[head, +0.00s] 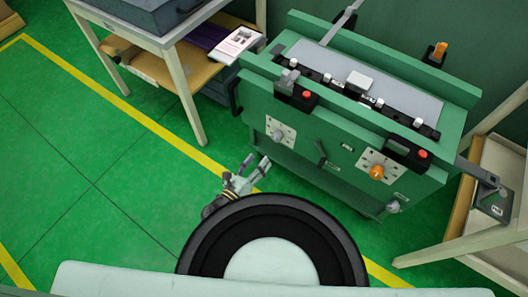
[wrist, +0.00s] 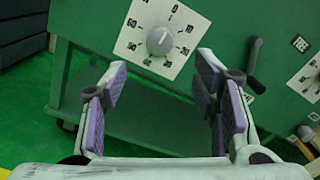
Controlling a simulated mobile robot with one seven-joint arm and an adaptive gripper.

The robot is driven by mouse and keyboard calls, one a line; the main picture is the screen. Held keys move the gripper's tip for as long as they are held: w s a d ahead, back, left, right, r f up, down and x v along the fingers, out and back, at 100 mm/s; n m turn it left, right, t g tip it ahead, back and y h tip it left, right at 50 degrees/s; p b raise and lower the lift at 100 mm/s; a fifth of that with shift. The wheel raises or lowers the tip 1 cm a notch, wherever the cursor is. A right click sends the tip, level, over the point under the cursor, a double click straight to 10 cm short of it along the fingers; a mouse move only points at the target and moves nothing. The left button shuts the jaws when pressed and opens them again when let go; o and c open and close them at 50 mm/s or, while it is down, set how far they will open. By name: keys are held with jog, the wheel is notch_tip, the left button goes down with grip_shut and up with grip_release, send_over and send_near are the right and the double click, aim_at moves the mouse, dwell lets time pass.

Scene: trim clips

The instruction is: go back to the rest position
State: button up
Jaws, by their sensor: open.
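My gripper (head: 256,169) shows in the head view just beyond the dark round part of my own body, low in front of the green machine (head: 330,135). In the wrist view my gripper (wrist: 163,98) is open, its two purple-padded fingers wide apart with nothing between them. Beyond the fingertips is the machine's white dial plate with a grey knob (wrist: 160,41). The fingers do not appear to touch the knob. The same grey-knob dial (head: 279,133) is on the machine's front in the head view.
The machine front also carries a black lever (head: 321,153), an orange knob (head: 376,172) and red buttons. A table (head: 188,60) with a grey box stands at the upper left, and a shelf (head: 487,200) at the right. Green floor (head: 70,150) is clear at the left.

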jog(key=shift+s+a, duration=0.3)
jog(key=shift+s, duration=0.25)
